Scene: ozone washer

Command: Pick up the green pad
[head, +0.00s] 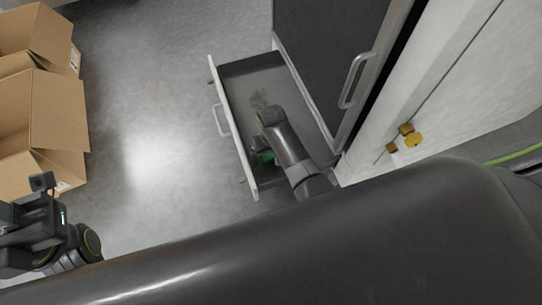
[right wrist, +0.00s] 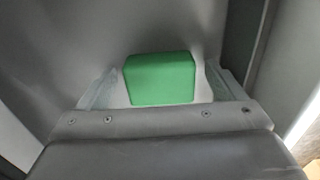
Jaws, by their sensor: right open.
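The green pad (right wrist: 160,80) is a bright green block with rounded corners. In the right wrist view it sits between the two pale fingers of my right gripper (right wrist: 162,68), with a gap on each side. In the head view a small part of the pad (head: 268,157) shows inside the open drawer, beside my right gripper (head: 260,146); my arm hides the rest. My right gripper is open, down in the drawer. My left gripper (head: 22,238) is at the lower left, away from the drawer; its fingers are not clear.
The open drawer (head: 231,122) has a white front with a handle, and its walls are close around my right gripper. A dark cabinet door (head: 325,50) with a handle stands to its right. Cardboard boxes (head: 58,110) stand at the left. The floor between is clear.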

